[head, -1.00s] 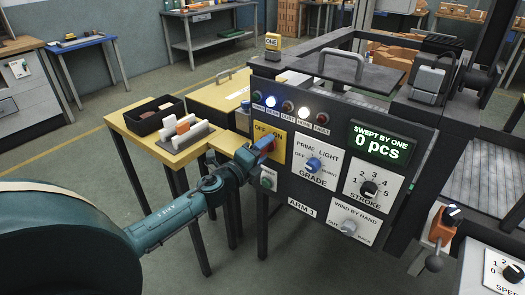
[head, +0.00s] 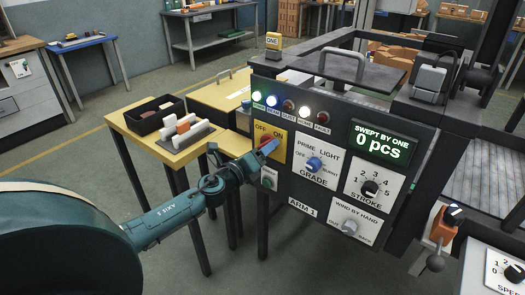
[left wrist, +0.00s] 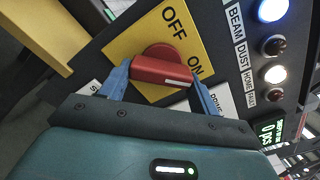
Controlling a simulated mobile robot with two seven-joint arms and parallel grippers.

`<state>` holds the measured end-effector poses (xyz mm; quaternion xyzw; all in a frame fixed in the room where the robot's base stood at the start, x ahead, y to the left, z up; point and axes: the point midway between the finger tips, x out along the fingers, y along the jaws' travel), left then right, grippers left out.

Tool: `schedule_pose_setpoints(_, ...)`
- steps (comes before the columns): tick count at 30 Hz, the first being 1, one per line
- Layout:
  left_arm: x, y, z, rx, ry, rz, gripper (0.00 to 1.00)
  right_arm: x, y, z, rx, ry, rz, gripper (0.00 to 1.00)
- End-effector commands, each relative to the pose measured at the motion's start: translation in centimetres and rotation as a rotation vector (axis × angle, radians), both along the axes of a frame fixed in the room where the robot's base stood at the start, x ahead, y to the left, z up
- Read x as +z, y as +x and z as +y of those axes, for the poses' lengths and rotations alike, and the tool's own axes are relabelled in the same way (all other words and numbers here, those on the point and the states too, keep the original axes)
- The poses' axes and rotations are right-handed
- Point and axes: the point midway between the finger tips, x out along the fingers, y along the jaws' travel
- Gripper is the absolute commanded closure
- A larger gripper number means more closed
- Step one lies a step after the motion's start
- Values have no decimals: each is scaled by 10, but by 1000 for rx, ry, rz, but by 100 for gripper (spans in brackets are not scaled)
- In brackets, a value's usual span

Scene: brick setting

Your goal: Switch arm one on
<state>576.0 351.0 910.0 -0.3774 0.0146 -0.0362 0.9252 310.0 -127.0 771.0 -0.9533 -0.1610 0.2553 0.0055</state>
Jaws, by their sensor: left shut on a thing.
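The red rotary switch (head: 265,142) sits on a yellow OFF/ON plate (head: 260,131) at the upper left of the dark ARM 1 panel (head: 300,205). In the left wrist view the red switch handle (left wrist: 160,72) has its white mark toward the word ON. My left gripper (head: 262,148) is at the switch, its blue fingers on either side of the handle and shut on it. The left gripper (left wrist: 160,85) hides part of the plate. My right gripper is not in view.
The grade knob (head: 314,164), stroke knob (head: 370,188) and a green button (head: 268,180) are close by on the panel. The display (head: 380,143) reads 0 pcs. A yellow table (head: 180,157) with a black bin (head: 157,117) stands left of the panel.

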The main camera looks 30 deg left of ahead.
Motion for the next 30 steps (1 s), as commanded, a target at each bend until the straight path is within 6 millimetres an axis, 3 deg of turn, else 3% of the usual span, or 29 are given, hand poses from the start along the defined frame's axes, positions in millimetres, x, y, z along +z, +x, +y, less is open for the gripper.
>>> schedule_pose_setpoints(9,0,0,0,-1,9,0,61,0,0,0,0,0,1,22)
schedule_pose_setpoints(10,0,0,0,-1,9,0,36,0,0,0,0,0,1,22)
schedule_pose_setpoints(17,0,0,0,-1,6,0,17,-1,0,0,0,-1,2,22)
schedule_pose_setpoints(26,-1,-2,0,0,5,1,16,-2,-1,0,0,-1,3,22)
schedule_pose_setpoints(30,-3,-15,1,-1,4,3,16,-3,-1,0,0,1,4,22)
